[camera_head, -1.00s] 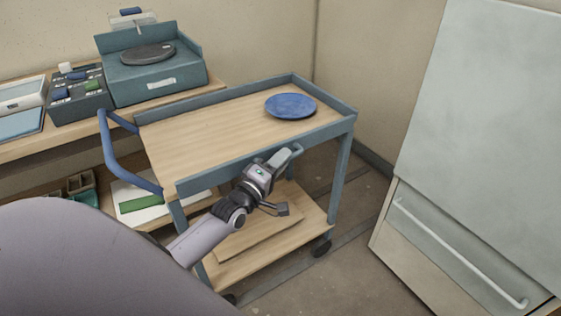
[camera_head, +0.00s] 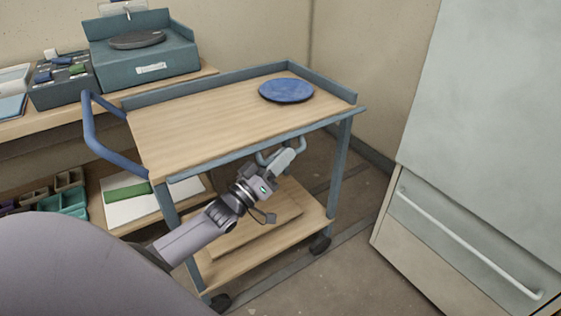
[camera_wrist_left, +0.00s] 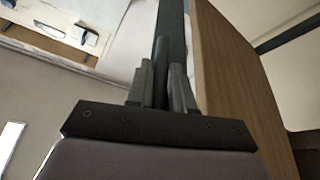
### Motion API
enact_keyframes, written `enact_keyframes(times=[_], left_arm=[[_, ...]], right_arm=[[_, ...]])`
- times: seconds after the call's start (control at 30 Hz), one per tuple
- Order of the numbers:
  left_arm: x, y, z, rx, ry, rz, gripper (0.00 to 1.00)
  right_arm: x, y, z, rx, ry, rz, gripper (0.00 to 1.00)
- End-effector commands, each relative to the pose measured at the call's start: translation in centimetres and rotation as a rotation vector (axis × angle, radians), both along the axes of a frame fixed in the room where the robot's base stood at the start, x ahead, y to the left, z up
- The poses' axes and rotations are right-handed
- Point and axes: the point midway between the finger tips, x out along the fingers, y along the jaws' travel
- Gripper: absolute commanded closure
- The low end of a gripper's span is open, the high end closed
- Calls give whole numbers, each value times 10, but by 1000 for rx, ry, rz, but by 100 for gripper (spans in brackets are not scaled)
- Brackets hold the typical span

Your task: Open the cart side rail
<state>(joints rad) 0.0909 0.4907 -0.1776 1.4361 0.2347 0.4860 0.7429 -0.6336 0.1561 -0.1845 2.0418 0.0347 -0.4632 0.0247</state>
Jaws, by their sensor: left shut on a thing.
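The blue-grey cart side rail (camera_head: 235,157) runs along the near long edge of the wooden cart top (camera_head: 200,118). It shows as a thin, nearly flat strip, swung outward and down, so the near side of the top is unwalled. A loop-shaped handle (camera_head: 263,158) hangs below it. My left gripper (camera_head: 286,154) is at this handle, under the rail. In the left wrist view my left gripper (camera_wrist_left: 161,88) is shut on a dark bar of the handle (camera_wrist_left: 161,60). My right gripper is not in view.
A blue plate (camera_head: 286,90) lies on the cart top near the far right corner. The cart's lower shelf (camera_head: 235,262) is below my arm. A workbench (camera_head: 200,78) with devices stands behind left. A pale cabinet (camera_head: 480,110) stands right, with open floor between.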

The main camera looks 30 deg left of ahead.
Motion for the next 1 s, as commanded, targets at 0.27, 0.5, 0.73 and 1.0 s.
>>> enact_keyframes(times=[0.27, 0.5, 0.73, 1.0], left_arm=[[0, 1, -17, 236, -95, -2, 100], [1, 4, -22, 392, -161, -2, 100], [2, 6, -25, 482, -198, -1, 100], [2, 7, -25, 520, -215, -1, 100]], right_arm=[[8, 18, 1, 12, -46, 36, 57], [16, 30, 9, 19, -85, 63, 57], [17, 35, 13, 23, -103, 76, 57], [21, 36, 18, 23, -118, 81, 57]])
